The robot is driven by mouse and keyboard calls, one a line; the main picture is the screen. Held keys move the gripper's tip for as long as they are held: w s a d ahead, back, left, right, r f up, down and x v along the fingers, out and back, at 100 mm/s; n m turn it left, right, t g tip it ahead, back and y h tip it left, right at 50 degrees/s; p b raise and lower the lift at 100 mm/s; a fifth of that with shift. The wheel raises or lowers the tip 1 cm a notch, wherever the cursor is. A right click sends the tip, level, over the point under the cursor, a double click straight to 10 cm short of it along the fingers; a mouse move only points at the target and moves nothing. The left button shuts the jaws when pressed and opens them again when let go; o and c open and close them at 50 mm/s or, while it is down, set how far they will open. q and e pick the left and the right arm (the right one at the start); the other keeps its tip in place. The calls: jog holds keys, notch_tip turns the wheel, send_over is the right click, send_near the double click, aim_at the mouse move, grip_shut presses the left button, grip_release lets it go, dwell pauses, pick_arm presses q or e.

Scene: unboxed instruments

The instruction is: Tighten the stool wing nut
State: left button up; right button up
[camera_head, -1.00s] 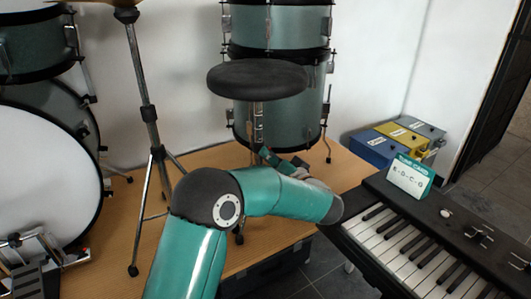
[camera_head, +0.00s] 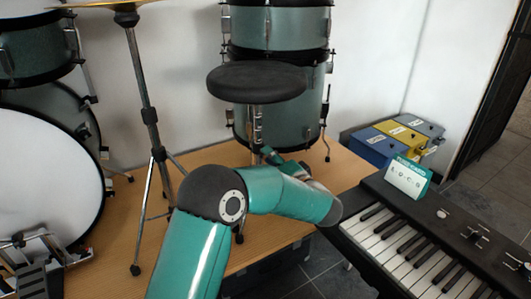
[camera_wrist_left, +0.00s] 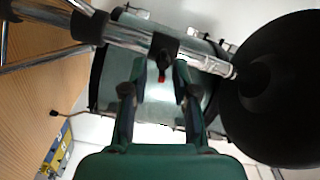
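The stool has a round black seat (camera_head: 257,82) on a chrome post (camera_head: 257,122). In the left wrist view the seat (camera_wrist_left: 275,90) is at the right and the post runs across the top. A dark wing nut (camera_wrist_left: 164,48) with a small red part sits on the post's collar. My left gripper (camera_wrist_left: 161,72) is open, with one finger on each side of the wing nut's red part and visible gaps between. In the head view my left gripper (camera_head: 268,154) is beside the post below the seat, partly hidden by my forearm. My right gripper is not in view.
Drums (camera_head: 278,120) stand close behind the stool, and a large drum (camera_head: 45,180) is at the left. A cymbal stand (camera_head: 150,120) rises left of the stool. A keyboard (camera_head: 425,245) with a small sign card (camera_head: 408,178) is at the right. Blue and yellow boxes (camera_head: 395,138) lie behind it.

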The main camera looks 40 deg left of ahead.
pick_arm(q)
jog(key=shift+o, duration=0.3)
jog(key=shift+a, duration=0.1)
jog(key=shift+s, duration=0.1)
jog(key=b+v, duration=0.4)
jog(key=v, duration=0.2)
dwell(0.3)
dwell(0.3)
